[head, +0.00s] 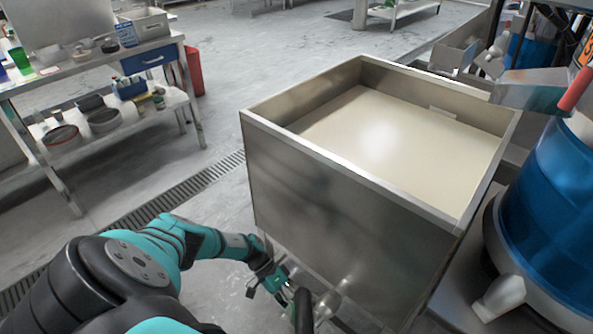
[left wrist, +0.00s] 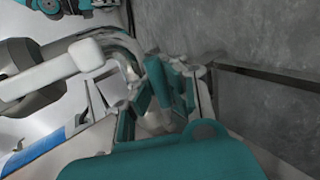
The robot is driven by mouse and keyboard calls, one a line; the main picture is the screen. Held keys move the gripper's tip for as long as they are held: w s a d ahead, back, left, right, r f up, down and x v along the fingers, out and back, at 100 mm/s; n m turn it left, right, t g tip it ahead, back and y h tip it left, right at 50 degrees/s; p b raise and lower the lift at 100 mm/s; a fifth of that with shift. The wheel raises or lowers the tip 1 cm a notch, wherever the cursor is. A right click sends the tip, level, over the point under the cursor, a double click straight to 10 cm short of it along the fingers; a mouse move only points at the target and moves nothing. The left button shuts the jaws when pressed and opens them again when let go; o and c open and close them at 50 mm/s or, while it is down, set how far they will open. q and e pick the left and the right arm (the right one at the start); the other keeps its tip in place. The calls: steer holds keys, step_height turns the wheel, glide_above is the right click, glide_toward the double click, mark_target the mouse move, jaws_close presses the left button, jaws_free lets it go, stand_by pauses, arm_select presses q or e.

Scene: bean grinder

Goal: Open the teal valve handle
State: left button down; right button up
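My left arm comes in from the left in the head view, and its teal and black gripper (head: 276,284) is low beside the near lower edge of the metal bin (head: 340,212). In the left wrist view, my gripper's teal body fills the bottom, and its fingers (left wrist: 165,95) reach up to a shiny grey curved pipe (left wrist: 122,48). I cannot separate a teal valve handle from the teal finger parts there, nor tell whether the fingers hold anything. My right gripper is not in view.
A black curved part (head: 303,311) stands close to the gripper. A blue machine (head: 550,195) is at the right. A steel workbench (head: 95,65) with several items stands at the left. The floor (head: 270,50) between is clear, with a drain grate (head: 200,180).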

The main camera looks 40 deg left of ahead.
arm_select(q)
steer(key=shift+w+a+r, duration=0.1)
steer(key=shift+a+r, duration=0.05)
steer(key=shift+a, duration=0.2)
steer(key=c, duration=1.5)
jaws_free()
steer(key=shift+o, duration=0.9)
steer(key=shift+d, duration=0.15)
steer(key=v, duration=1.2)
